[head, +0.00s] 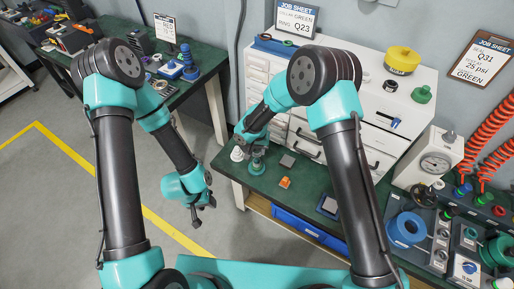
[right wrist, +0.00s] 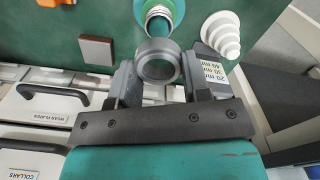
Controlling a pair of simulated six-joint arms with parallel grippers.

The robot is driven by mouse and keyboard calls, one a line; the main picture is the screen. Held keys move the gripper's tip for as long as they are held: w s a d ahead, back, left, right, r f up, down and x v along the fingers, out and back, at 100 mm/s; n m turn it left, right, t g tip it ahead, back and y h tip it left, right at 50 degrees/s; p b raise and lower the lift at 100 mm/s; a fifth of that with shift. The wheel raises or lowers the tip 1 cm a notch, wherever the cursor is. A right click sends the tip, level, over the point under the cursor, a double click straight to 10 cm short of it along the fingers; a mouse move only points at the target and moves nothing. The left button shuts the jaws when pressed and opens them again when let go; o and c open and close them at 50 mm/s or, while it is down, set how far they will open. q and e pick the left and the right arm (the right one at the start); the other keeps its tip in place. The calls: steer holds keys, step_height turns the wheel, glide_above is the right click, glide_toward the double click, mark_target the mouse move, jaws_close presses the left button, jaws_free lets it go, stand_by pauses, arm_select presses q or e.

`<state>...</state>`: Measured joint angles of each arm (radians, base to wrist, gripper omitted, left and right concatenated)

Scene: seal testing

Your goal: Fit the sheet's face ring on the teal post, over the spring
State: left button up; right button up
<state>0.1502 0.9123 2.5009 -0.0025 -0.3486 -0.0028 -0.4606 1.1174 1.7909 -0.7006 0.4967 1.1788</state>
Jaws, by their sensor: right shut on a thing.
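My right gripper (right wrist: 158,80) is shut on a grey face ring (right wrist: 158,62), held by its sides with its opening showing. The teal post (right wrist: 158,20) with a pale spring coil around it stands on a round green base just beyond the ring in the right wrist view. The ring overlaps the post's near edge there; I cannot tell whether they touch. In the head view the right gripper (head: 247,140) is beside the teal post (head: 258,158) at the bench's left end. My left gripper (head: 200,208) hangs open and empty over the floor.
A white stepped cone (right wrist: 222,33) with a size label stands right of the post. White drawers (head: 345,100) stand behind. A gauge (head: 436,163) is at right.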

steer(key=shift+f, duration=1.45)
steer(key=shift+f, duration=0.55)
steer(key=o, duration=1)
steer(key=shift+r, duration=0.1)
steer(key=shift+r, duration=3.4)
